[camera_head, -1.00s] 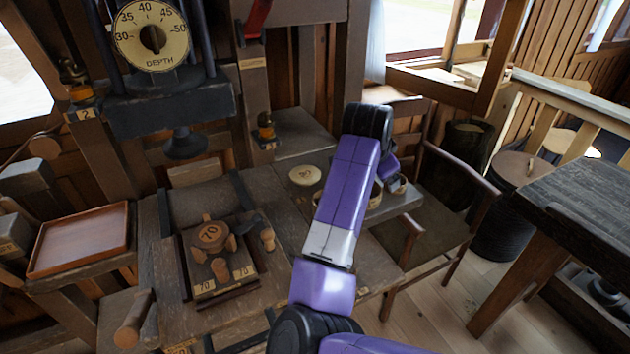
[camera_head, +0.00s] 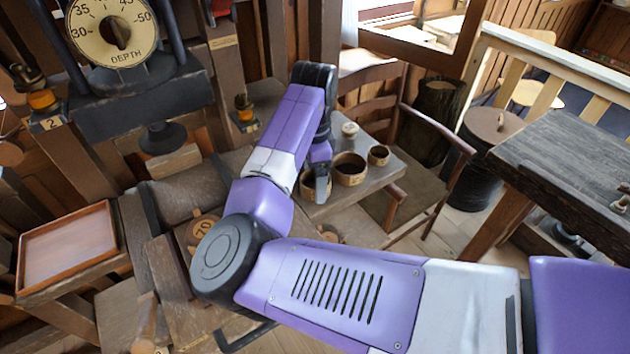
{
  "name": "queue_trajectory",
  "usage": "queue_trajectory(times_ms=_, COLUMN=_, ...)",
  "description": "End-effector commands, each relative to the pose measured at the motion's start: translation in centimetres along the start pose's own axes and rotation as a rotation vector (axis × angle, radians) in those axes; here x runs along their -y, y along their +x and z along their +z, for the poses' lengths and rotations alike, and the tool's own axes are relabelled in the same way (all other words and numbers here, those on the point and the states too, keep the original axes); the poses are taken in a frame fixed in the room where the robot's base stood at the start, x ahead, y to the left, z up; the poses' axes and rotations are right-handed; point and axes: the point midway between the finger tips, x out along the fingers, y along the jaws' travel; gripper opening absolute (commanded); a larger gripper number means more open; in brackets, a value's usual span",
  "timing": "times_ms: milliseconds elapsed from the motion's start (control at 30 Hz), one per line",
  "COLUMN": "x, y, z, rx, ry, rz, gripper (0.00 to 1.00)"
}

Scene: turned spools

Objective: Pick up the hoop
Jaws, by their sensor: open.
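Several round wooden hoop-like rings stand on the grey bench at centre right. The largest clear one is a hoop (camera_head: 349,179) with an open, dark middle. A smaller ring (camera_head: 378,160) stands to its right. Another ring (camera_head: 306,190) is at the left, partly hidden behind my gripper. Which of them the task means I cannot tell. My gripper (camera_head: 321,193) points down, open, in front of the left ring and just left of the largest hoop. Its fingers are seen edge-on, and nothing shows between them.
A small pale-topped round piece (camera_head: 350,130) stands behind the rings on the bench (camera_head: 372,187). A chair (camera_head: 428,150) stands close to the right. A brown tray (camera_head: 68,250) lies at the left.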

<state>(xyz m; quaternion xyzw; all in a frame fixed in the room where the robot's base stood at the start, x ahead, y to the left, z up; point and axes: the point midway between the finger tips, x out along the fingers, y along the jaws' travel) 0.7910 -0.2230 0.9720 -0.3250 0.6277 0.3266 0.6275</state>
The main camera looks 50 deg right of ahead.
Motion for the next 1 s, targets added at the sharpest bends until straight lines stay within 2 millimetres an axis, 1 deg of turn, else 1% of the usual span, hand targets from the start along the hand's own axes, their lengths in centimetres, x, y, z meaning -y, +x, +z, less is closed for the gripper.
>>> queue_trajectory(times_ms=33, x=0.0, y=0.6, z=0.0, rx=-0.001, ry=-0.002, rz=0.001, gripper=0.92)
queue_trajectory(times_ms=133, x=0.0, y=1.4, z=0.0, rx=-0.001, ry=0.0, rz=0.0, gripper=0.92)
queue_trajectory(times_ms=367, x=0.0, y=1.6, z=0.0, rx=-0.001, ry=0.0, rz=-0.003, gripper=0.92)
queue_trajectory(times_ms=400, x=0.0, y=1.6, z=0.0, rx=-0.001, ry=0.0, rz=-0.002, gripper=0.9)
queue_trajectory(times_ms=467, x=0.0, y=1.6, z=0.0, rx=-0.001, ry=0.0, rz=-0.002, gripper=0.78)
queue_trajectory(times_ms=500, x=0.0, y=1.6, z=0.0, rx=-0.001, ry=0.0, rz=-0.002, gripper=0.71)
queue_trajectory(times_ms=667, x=0.0, y=1.6, z=0.0, rx=-0.001, ry=0.0, rz=-0.002, gripper=0.39)
queue_trajectory(times_ms=700, x=0.0, y=1.6, z=0.0, rx=-0.001, ry=0.0, rz=-0.002, gripper=0.31)
queue_trajectory(times_ms=733, x=0.0, y=1.6, z=0.0, rx=-0.001, ry=0.0, rz=-0.002, gripper=0.29)
queue_trajectory(times_ms=1000, x=0.0, y=1.4, z=0.0, rx=-0.001, ry=0.0, rz=-0.003, gripper=0.29)
